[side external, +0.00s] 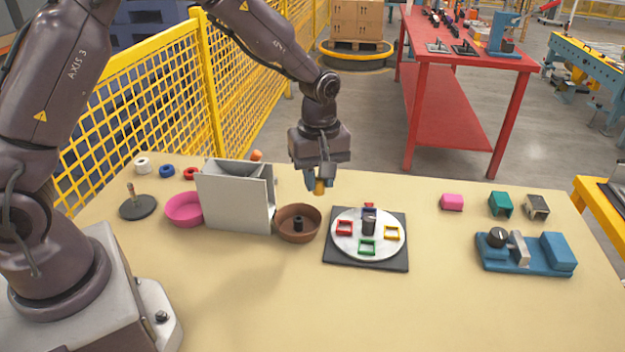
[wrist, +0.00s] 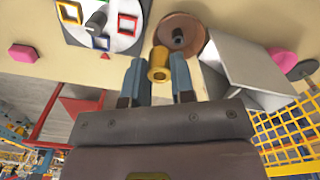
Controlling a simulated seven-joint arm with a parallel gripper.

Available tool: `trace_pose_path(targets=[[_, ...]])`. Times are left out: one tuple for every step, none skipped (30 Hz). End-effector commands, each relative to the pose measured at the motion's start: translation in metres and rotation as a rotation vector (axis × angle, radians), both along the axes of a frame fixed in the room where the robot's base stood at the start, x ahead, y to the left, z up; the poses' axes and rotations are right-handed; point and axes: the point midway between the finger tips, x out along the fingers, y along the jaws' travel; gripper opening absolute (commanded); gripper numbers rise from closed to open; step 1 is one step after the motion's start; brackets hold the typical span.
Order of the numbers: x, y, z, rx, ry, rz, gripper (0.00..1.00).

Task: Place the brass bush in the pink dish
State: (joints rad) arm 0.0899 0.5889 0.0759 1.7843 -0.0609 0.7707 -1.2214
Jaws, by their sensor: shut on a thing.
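The brass bush (side external: 319,187) is a small yellow-gold flanged cylinder. My gripper (side external: 318,182) is shut on it and holds it in the air above the table, behind the brown dish and the turntable. In the wrist view the bush (wrist: 159,64) sits between the two blue-grey fingers of my gripper (wrist: 160,78). The pink dish (side external: 184,208) stands on the table to the left, beside the grey bin, and looks empty in the side view. It also shows at the right in the wrist view (wrist: 283,61).
A tall grey bin (side external: 233,200) stands between my gripper and the pink dish. A brown dish (side external: 298,224) with a dark post is right of it. A turntable (side external: 368,234) with coloured frames lies further right. A dark peg stand (side external: 137,206) is left of the pink dish.

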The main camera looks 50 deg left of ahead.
Motion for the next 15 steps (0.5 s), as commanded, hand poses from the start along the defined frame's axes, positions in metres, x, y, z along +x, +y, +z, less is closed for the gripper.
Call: trace_pose_path(targets=[[-0.002, 0.000, 0.002, 0.000, -0.001, 0.000, 0.00], [-0.003, 0.000, 0.002, 0.000, -0.001, 0.000, 0.00], [-0.004, 0.000, 0.002, 0.000, -0.001, 0.000, 0.00], [-0.005, 0.000, 0.003, 0.000, -0.001, 0.000, 0.00], [-0.005, 0.000, 0.003, 0.000, -0.001, 0.000, 0.00], [-0.005, 0.000, 0.005, 0.001, -0.001, 0.000, 0.00], [-0.005, 0.000, 0.008, 0.000, -0.002, 0.000, 0.00], [-0.004, 0.000, 0.011, 0.000, -0.004, 0.000, 0.00], [-0.004, 0.000, 0.017, 0.001, -0.004, 0.000, 0.00], [-0.004, 0.000, 0.022, 0.000, -0.006, 0.000, 0.00], [-0.004, 0.000, 0.028, 0.000, -0.006, 0.000, 0.00], [-0.004, 0.000, 0.035, 0.000, -0.006, 0.000, 0.00], [-0.004, 0.000, 0.039, 0.000, -0.005, 0.000, 0.00], [-0.004, 0.000, 0.045, 0.000, -0.005, 0.000, 0.00], [-0.004, 0.000, 0.053, 0.000, -0.006, 0.000, 0.00]])
